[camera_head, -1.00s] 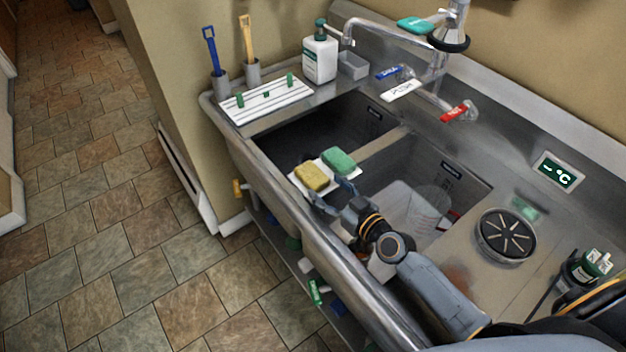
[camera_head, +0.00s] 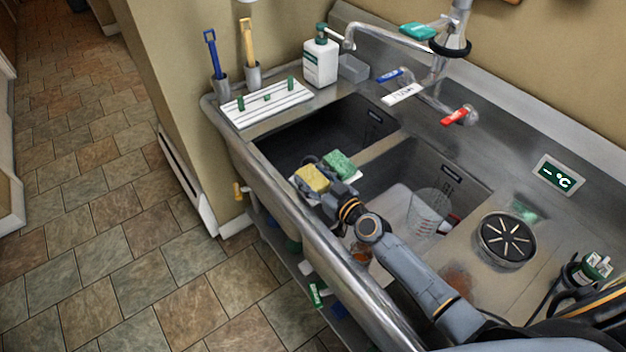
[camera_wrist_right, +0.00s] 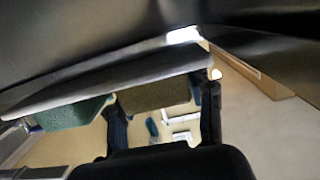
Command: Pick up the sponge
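The yellow sponge (camera_head: 312,178) and the green sponge (camera_head: 340,164) sit side by side on a small white holder (camera_head: 352,177) by the near sink basin's front edge. My right gripper (camera_head: 318,177) is at the yellow sponge, its fingers on two opposite sides of it. In the right wrist view, the yellow sponge (camera_wrist_right: 155,95) looks brownish and lies between the two spread fingers (camera_wrist_right: 163,115), with a small gap by the right finger. The green sponge (camera_wrist_right: 75,115) is outside them, to the left. My left gripper is not in view.
The steel sink's front rim (camera_head: 290,215) runs beside my right arm. A clear measuring jug (camera_head: 428,210) stands in the right basin. A soap bottle (camera_head: 320,58), white drying rack (camera_head: 267,102) and two brushes in cups (camera_head: 213,55) stand behind. The tap (camera_head: 430,50) is above.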

